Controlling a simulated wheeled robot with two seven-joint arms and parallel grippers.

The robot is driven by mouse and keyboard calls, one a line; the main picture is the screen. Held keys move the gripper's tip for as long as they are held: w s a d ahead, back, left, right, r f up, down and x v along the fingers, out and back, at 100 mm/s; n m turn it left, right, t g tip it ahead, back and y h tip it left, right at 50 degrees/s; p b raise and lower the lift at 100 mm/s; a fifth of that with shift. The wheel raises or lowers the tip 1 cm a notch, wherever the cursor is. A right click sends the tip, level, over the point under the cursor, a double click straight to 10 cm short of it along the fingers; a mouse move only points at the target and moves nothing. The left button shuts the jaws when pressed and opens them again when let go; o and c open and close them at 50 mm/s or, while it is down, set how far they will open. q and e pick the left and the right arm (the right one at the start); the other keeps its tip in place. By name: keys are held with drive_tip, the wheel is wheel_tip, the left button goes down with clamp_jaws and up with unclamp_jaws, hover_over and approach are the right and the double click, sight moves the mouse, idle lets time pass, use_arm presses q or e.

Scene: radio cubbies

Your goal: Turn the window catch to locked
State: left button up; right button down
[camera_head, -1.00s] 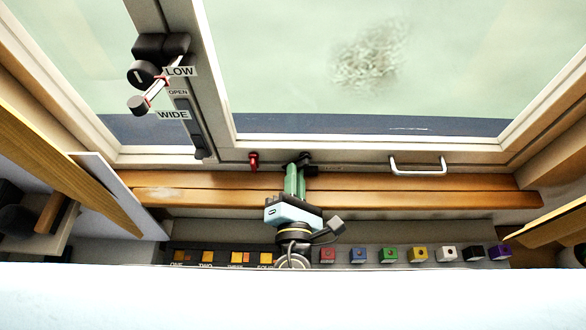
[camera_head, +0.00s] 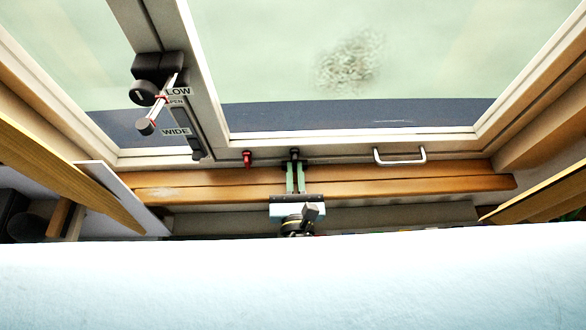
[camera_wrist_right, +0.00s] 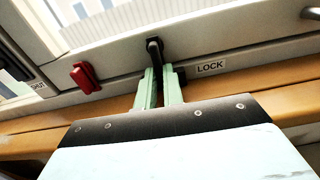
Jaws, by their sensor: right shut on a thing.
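The window catch (camera_head: 294,153) is a small black lever on the lower window frame. In the right wrist view the black catch (camera_wrist_right: 154,52) points down from its pivot, between the green fingers. A LOCK label (camera_wrist_right: 211,66) is to its right. My right gripper (camera_head: 296,178) is at the catch. In the wrist view its fingers (camera_wrist_right: 160,82) are shut on the lever, which hides part of the lever's lower end. My left gripper is not in view.
A red knob (camera_head: 247,158) is left of the catch, and a white handle (camera_head: 400,156) is to its right. A lever with LOW and WIDE labels (camera_head: 175,131) is at upper left. A wooden sill (camera_head: 400,186) runs below. A pale surface fills the bottom.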

drive_tip(key=shift+d+n, duration=0.1)
drive_tip(key=shift+n, duration=0.2)
drive_tip(key=c, duration=1.5)
unclamp_jaws()
